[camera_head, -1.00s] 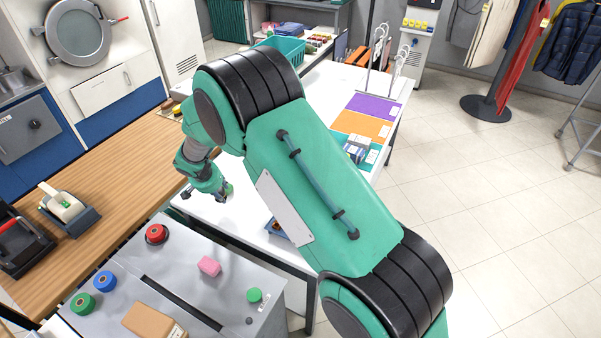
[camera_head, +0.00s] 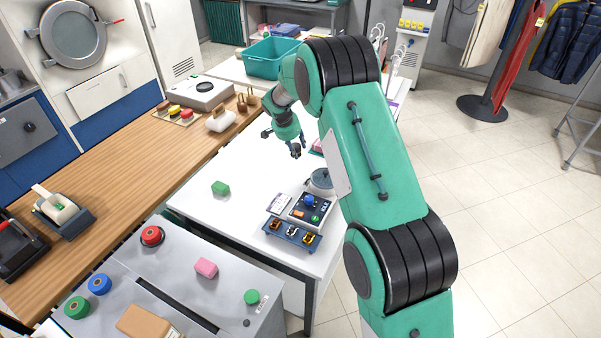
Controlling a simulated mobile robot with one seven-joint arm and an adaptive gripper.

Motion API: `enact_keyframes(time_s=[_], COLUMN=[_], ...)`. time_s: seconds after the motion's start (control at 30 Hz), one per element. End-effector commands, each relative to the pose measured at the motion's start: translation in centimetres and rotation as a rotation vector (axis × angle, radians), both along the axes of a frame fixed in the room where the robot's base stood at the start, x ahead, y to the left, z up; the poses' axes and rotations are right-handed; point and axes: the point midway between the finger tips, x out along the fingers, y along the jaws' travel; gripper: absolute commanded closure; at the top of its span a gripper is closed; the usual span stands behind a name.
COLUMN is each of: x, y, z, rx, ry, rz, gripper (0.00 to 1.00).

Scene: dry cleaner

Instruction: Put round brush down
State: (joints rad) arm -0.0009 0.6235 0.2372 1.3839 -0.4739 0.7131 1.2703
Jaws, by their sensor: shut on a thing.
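My gripper (camera_head: 281,143) hangs over the white table (camera_head: 190,206), beyond the green block. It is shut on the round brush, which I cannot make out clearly. Only small dark shapes show at the gripper's end, and I cannot separate the brush from the fingers there. I cannot tell whether the brush touches the table.
A green block (camera_head: 220,188) lies on the table's near left. A teal bin (camera_head: 270,58) is behind. The table's left middle is clear.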

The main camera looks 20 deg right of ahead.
Motion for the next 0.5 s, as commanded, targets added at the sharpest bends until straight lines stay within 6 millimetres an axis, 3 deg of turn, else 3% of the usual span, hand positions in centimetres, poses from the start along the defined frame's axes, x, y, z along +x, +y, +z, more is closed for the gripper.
enact_keyframes(time_s=[0.2, 0.5], x=[0.1, 0.1], y=[-2.0, -2.1], z=[0.2, 0.3], rx=[0.003, 0.002], ry=[0.000, 0.001], rz=[-0.030, -0.030], gripper=[0.86, 0.86])
